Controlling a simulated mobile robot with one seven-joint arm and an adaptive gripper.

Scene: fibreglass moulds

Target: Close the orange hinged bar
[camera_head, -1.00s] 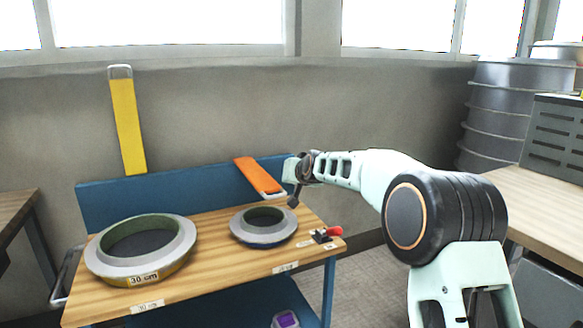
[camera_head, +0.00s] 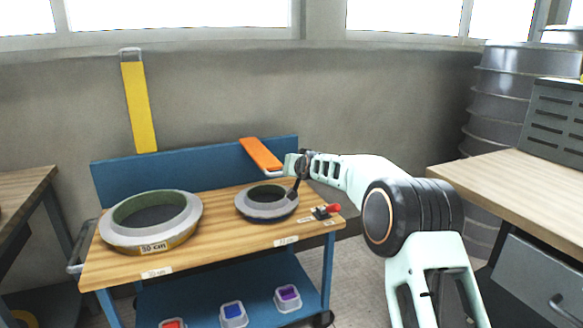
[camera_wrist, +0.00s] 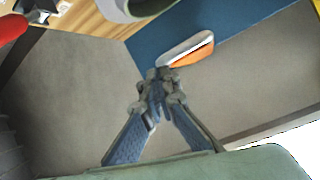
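The orange hinged bar (camera_head: 261,154) rises at a slant from the blue back panel of the bench, its pale metal end toward the smaller ring mould. It also shows in the wrist view (camera_wrist: 195,53), just beyond my fingertips. My gripper (camera_head: 294,197) is beside this bar's lower right, near the small mould. In the wrist view my gripper's fingers (camera_wrist: 163,76) meet at the tips, shut with nothing visible between them. The tips look close to the bar's pale end; I cannot tell whether they touch it.
A yellow bar (camera_head: 138,105) stands nearly upright behind the large ring mould (camera_head: 120,236). The small ring mould (camera_head: 250,213) and a red-handled clamp (camera_head: 326,211) sit on the wooden bench top (camera_head: 215,236). Coloured bins (camera_head: 233,317) are on the shelf below. Another table (camera_head: 520,172) stands right.

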